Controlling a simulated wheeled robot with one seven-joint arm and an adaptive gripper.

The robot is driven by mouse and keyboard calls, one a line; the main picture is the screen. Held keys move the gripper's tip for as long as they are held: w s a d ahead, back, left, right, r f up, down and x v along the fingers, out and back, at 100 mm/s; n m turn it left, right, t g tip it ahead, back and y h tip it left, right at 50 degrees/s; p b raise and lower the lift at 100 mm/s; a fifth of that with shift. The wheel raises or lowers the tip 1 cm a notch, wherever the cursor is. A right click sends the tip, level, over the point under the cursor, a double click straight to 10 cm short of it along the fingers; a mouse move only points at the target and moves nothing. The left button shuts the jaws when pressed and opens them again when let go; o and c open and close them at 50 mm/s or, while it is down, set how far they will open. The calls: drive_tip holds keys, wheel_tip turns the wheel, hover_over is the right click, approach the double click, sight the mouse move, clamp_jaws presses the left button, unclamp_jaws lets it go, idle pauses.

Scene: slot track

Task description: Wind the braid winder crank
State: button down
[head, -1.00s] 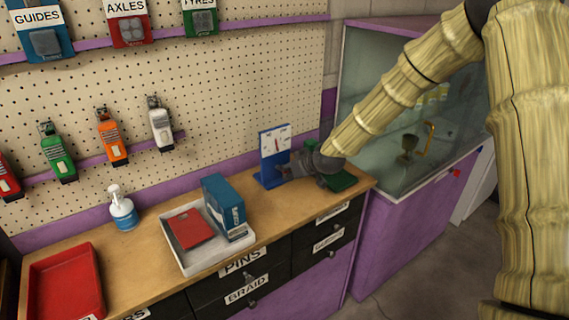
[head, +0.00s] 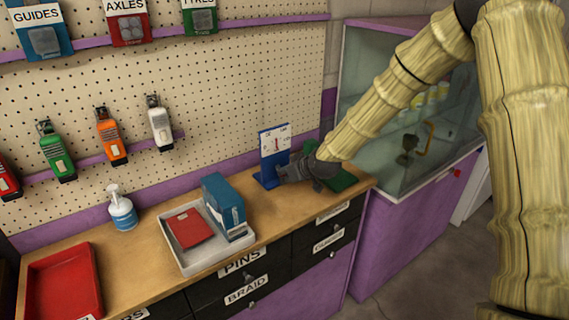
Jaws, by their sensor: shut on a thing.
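The braid winder shows as a green base (head: 342,180) at the right end of the wooden bench, with a green upper part (head: 311,148) behind my wrist. My gripper (head: 284,176) is in front of the winder, its fingers pointing left, low over the bench. It is shut on the winder's crank, which my dark gripper and wrist hide almost wholly. A blue stand with a white marked card (head: 275,142) stands just left of and behind the fingers. I cannot tell the crank's exact angle.
A white tray (head: 190,269) holds a red flat item (head: 190,228) and a blue box (head: 224,206). A pump bottle (head: 122,212) and red tray (head: 64,284) are farther left. A glass cabinet (head: 400,120) stands close on the right.

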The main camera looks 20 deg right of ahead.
sight(276, 183)
drive_tip(key=shift+s+f, duration=0.45)
drive_tip(key=shift+f, duration=0.35)
drive_tip(key=shift+s+a+f, duration=0.1)
drive_tip(key=shift+a, duration=0.25)
drive_tip(key=shift+s+a, duration=0.1)
drive_tip(key=shift+a, duration=0.7)
drive_tip(key=shift+s+a+r, duration=0.1)
drive_tip(key=shift+a+r, duration=0.3)
drive_tip(key=shift+r, duration=0.25)
drive_tip(key=shift+r+p, duration=0.15)
drive_tip(key=shift+p, duration=0.15)
